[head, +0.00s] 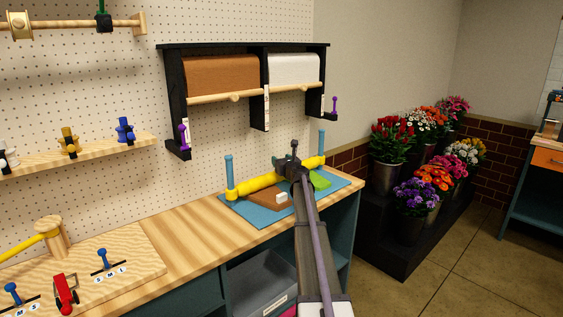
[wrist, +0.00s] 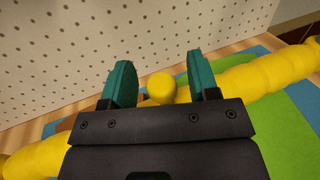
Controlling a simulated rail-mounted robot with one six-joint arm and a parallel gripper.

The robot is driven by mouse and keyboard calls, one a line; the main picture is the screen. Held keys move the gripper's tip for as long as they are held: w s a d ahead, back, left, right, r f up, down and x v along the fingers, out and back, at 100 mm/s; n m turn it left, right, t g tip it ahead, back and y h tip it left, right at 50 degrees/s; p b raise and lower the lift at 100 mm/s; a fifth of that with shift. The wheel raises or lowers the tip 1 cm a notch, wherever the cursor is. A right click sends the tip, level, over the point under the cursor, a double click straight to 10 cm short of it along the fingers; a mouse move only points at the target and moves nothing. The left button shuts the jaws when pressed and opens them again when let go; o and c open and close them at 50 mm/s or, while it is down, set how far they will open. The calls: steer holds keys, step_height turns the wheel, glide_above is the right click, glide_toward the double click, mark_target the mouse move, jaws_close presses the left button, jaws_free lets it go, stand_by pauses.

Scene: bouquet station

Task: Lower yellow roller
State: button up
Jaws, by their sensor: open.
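The yellow roller (head: 258,184) spans between two blue posts (head: 229,171) (head: 321,142), low over a blue mat (head: 262,213) on the bench. In the wrist view the roller (wrist: 262,76) runs across behind my gripper's body, from lower left to upper right. A yellow knob (wrist: 161,87) on it shows between my teal fingers. In the wrist view my gripper (wrist: 160,82) is open, a finger on each side of the knob with gaps visible. My gripper hides the roller's middle in the head view.
A brown sheet (head: 268,199) with a small white block (head: 282,197) and a green piece (head: 320,180) lie on the mat. A black wall rack (head: 174,95) with paper rolls hangs above. Flower buckets (head: 390,176) stand at right.

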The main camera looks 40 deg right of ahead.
steer(key=v, duration=1)
steer(key=shift+s, duration=0.35)
steer(key=shift+a, duration=0.1)
